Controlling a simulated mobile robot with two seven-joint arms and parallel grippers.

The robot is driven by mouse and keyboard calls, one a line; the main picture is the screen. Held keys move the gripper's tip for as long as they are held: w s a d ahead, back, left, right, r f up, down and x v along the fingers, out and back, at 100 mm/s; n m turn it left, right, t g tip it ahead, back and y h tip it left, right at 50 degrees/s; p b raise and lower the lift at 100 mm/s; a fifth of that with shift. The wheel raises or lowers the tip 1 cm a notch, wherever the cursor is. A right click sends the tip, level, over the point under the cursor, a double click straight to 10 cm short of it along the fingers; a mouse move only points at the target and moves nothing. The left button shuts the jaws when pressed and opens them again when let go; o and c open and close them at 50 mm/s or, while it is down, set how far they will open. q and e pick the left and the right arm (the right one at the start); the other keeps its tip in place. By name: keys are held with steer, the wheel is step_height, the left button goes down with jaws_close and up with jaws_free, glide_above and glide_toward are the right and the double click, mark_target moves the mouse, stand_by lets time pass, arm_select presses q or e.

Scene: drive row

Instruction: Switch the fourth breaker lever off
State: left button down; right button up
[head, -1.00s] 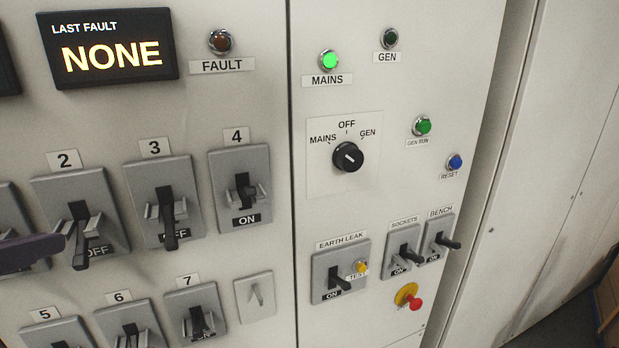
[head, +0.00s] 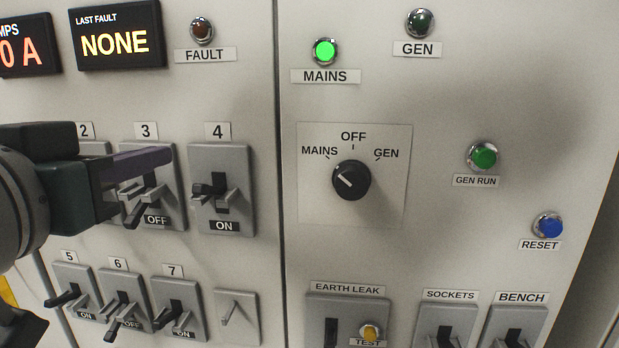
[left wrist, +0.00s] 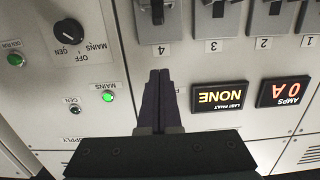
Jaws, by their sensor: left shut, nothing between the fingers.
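The fourth breaker (head: 234,217) is a grey plate under the label 4. Its dark lever (head: 205,189) points out, raised, and the plate reads ON. My left gripper (head: 165,158) is shut and empty, in front of breaker 3, left of the fourth lever and apart from it in the picture. In the left wrist view, which is upside down, the shut fingers (left wrist: 160,74) point toward the label 4, and the fourth breaker (left wrist: 172,30) shows just beyond the tips. My right gripper is not in view.
Breaker 3 (head: 175,214) reads OFF with its lever down. Breakers 5 (head: 75,278), 6 (head: 122,290) and 7 (head: 180,290) sit below. A rotary switch (head: 351,180) is on the panel to the right. The panel between it and breaker 4 is free.

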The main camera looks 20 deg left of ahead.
arm_select(q)
steer(key=shift+a, duration=0.15)
steer(key=p, duration=0.3)
glide_above(211, 191)
steer(key=s, duration=0.1)
steer(key=shift+s+a+f, duration=0.15)
steer(key=shift+f, duration=0.15)
steer(key=f, duration=0.1)
steer(key=s+f, duration=0.2)
steer(key=f, duration=0.1)
steer(key=shift+d+p, duration=0.25)
steer(key=shift+p, duration=0.1)
